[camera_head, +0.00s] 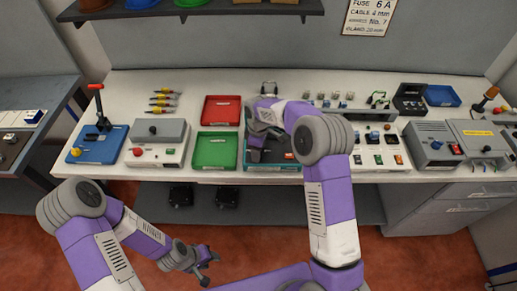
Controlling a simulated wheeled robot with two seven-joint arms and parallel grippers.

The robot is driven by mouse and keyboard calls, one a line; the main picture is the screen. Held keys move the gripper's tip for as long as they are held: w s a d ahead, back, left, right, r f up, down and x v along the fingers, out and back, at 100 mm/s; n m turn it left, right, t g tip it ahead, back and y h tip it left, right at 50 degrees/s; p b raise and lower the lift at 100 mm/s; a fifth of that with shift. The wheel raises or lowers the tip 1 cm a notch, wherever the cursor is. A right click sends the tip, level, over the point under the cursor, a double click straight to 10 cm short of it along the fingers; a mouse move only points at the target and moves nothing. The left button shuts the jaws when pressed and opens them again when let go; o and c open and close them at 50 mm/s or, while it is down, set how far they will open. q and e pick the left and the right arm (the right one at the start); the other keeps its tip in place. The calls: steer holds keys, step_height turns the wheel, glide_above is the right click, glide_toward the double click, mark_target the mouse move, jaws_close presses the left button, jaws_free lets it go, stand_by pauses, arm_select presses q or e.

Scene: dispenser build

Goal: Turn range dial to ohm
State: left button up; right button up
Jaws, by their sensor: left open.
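No range dial with a readable ohm mark can be made out; the markings are too small. A grey box with a dark knob (153,130) sits on the left half of the bench. Another grey unit with small knobs (437,145) stands at the right. My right gripper (257,150) is over the teal-edged tray (273,167) mid-bench; its own arm partly hides it and the tray, and its fingers are unclear. My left gripper (207,267) is open and empty, low in front of the bench, apart from everything on it.
A red tray (221,110) and a green tray (216,150) lie left of my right gripper. A blue-based press with a red handle (97,145) stands at the left end. Small parts and switches fill the bench's right half. A shelf (190,11) runs above.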

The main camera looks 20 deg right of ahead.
step_height(320, 180, up, 8)
steer(key=shift+f+p, duration=0.2)
steer(key=shift+p, duration=0.1)
stand_by(0.5)
